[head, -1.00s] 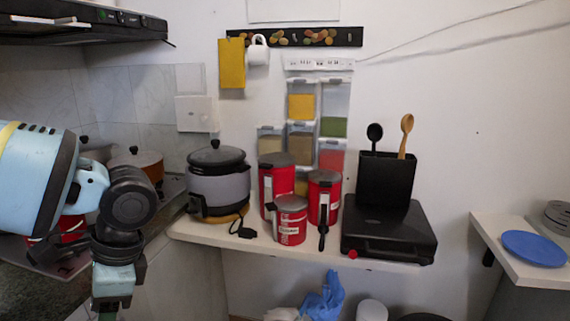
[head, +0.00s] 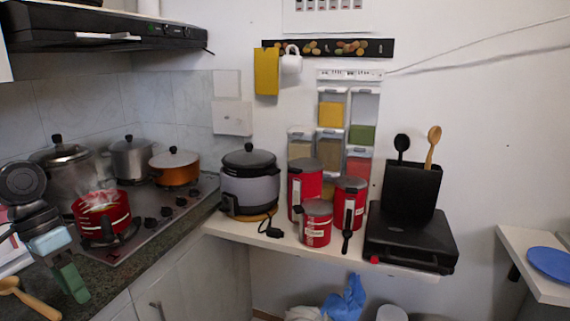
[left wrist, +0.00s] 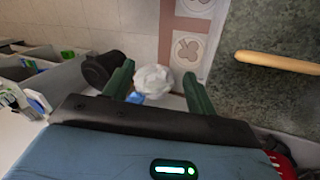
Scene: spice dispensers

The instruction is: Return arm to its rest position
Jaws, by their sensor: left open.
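My left gripper (head: 72,283) hangs at the left edge of the head view, with its green fingers pointing down in front of the stove and counter. In the left wrist view its two green fingers (left wrist: 160,88) stand apart with nothing held between them. A crumpled white thing and a small blue patch show beyond the fingers, lower down. The spice dispensers (head: 331,115) hang on the wall, well to the right of the gripper. My right gripper is not in view.
A steaming red pot (head: 103,216) on the stove (head: 150,222) is close to my left arm. A wooden spoon (head: 16,290) lies on the granite counter. The white shelf (head: 270,242) holds a rice cooker (head: 250,182), red canisters (head: 317,222) and a black grill (head: 412,238).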

